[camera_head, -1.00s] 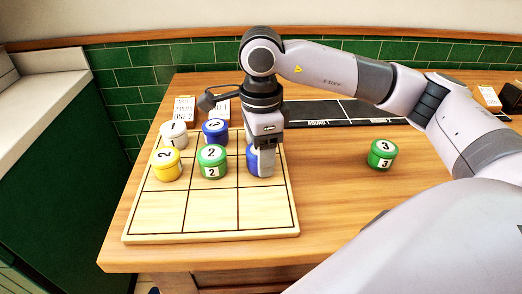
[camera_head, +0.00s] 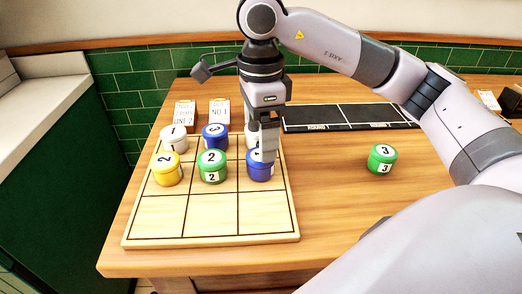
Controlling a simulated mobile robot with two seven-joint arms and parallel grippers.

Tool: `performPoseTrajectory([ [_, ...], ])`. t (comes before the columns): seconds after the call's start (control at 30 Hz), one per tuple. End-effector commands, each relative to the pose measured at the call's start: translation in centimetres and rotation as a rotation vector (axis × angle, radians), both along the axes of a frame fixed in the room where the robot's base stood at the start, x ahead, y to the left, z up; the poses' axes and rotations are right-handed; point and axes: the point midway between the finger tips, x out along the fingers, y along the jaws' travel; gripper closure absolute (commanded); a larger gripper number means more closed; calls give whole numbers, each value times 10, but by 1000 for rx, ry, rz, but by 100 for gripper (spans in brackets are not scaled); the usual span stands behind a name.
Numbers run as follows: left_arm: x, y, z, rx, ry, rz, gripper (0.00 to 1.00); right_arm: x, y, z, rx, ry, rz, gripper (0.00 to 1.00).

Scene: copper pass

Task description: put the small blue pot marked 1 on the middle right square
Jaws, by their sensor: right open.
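The blue pot (camera_head: 260,169) stands upright on the middle right square of the wooden board (camera_head: 212,216). My right gripper (camera_head: 264,152) is open just above it, its fingers over the lid and hiding most of the mark. I cannot tell whether a fingertip still touches the pot. My left gripper is not in view.
A green pot marked 2 (camera_head: 212,167) and a yellow pot (camera_head: 167,169) share the middle row. Behind are a white pot (camera_head: 174,138), another blue pot (camera_head: 215,136) and a partly hidden pale pot (camera_head: 250,137). A green pot marked 3 (camera_head: 382,158) stands right of the board. The front row is empty.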

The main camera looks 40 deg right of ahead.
Motion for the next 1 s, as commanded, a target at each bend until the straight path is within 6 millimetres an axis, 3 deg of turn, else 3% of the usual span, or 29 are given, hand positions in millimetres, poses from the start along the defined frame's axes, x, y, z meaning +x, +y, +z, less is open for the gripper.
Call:
performPoseTrajectory([
  [0.1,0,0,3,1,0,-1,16,1,0,30,0,-4,-1,17],
  [0.3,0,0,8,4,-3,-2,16,0,0,55,-1,-2,-1,17],
  [1.0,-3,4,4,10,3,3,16,0,0,62,0,1,-1,17],
])
